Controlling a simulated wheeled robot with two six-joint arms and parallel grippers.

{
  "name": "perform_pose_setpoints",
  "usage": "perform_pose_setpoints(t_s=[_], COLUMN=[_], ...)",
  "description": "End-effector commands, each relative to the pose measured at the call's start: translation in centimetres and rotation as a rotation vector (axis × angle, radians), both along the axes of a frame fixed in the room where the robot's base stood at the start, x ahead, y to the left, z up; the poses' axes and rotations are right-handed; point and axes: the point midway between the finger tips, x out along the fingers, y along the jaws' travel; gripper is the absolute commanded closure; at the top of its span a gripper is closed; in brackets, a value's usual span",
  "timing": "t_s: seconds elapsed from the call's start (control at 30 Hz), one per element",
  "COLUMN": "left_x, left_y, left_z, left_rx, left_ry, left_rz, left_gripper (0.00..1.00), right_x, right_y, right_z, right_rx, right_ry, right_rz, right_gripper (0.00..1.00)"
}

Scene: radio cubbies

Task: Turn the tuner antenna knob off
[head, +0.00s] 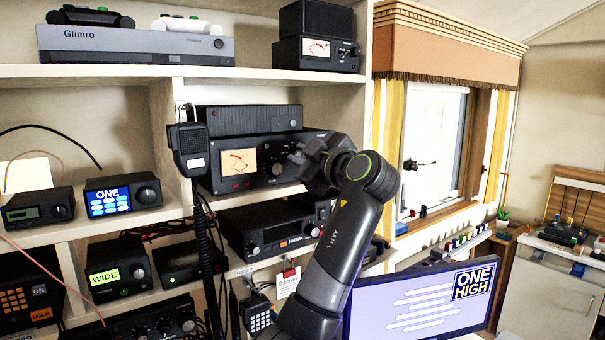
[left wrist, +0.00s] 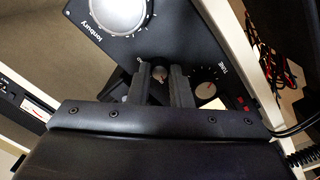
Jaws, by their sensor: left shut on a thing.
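In the head view, the black tuner (head: 217,184) with a lit yellow meter sits on a middle shelf. My left gripper (head: 302,163) is at the right end of its front, hiding that part. In the left wrist view, the black panel (left wrist: 180,45) carries a large silver dial (left wrist: 118,12), a small knob (left wrist: 158,73) between my fingertips, and a knob marked TUNE (left wrist: 206,90) to the right. My left gripper (left wrist: 164,76) is shut on the small middle knob, which I take as the antenna knob. Its label and pointer are mostly hidden. My right gripper is not in view.
A hand microphone (head: 190,149) with a coiled cord hangs left of the tuner. Another black radio (head: 268,228) sits on the shelf below. A monitor (head: 415,305) reading ONE HIGH stands at lower right. The shelf upright (left wrist: 250,60) is close to the panel's right.

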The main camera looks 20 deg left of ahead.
Motion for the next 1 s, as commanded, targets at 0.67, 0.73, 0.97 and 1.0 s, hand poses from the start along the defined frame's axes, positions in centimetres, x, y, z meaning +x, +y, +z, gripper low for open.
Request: perform_pose_setpoints(t_s=[0.67, 0.73, 0.97, 1.0], left_x=[0.0, 0.0, 0.0, 0.0], left_y=[0.0, 0.0, 0.0, 0.0], left_z=[0.0, 0.0, 0.0, 0.0], left_rx=[-0.141, -0.142, -0.141, -0.141], left_ry=[-0.18, -0.18, -0.18, -0.18], left_rz=[0.001, 0.0, -0.001, -0.001], left_gripper=[1.0, 1.0, 1.0, 0.78], right_x=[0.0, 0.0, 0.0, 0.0], right_y=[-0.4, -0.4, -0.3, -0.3], right_z=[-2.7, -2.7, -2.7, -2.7], right_rx=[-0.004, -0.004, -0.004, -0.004], right_ry=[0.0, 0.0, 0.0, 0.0], right_rz=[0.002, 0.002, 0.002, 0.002], right_gripper=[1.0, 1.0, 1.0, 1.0])
